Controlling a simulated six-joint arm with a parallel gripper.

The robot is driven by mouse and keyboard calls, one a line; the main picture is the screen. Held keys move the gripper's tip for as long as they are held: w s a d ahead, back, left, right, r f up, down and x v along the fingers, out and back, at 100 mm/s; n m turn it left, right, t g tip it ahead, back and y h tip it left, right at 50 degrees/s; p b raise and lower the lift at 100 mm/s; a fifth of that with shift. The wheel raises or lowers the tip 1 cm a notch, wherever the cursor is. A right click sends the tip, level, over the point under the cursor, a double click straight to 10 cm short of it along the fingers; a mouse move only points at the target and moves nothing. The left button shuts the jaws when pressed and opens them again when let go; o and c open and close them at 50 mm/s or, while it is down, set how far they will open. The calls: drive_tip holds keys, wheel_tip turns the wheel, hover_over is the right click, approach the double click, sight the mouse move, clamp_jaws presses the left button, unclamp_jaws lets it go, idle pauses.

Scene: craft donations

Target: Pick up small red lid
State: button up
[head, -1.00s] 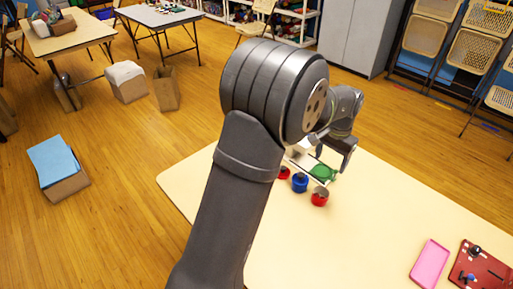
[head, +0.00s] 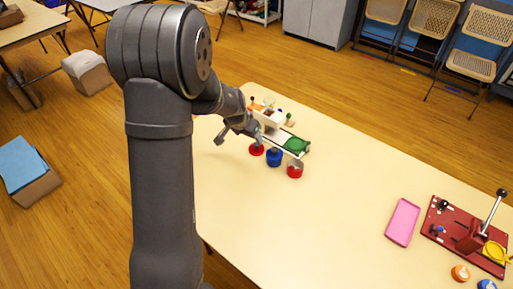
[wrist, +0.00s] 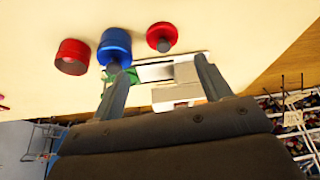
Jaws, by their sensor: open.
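A blue round piece (head: 274,158) and a larger red one (head: 295,170) stand close to the lid's right. Behind are a green round piece (head: 297,145) and a white box-like object (head: 268,118). A pink tray (head: 403,222) lies far right; the table middle is clear.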

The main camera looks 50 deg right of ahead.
hover_over(255, 147)
drive_tip(key=a, duration=0.3)
drive_tip(key=f, duration=0.6)
drive_tip(key=shift+s+d+f, duration=0.1)
drive_tip(key=shift+s+d, duration=0.05)
drive_tip(key=shift+s, duration=0.15)
drive_tip(key=shift+d+x, duration=0.2)
drive_tip(key=shift+x, duration=2.7)
drive_tip(key=shift+w, duration=0.15)
drive_tip(key=shift+c, duration=0.2)
drive_tip(key=c, duration=0.7)
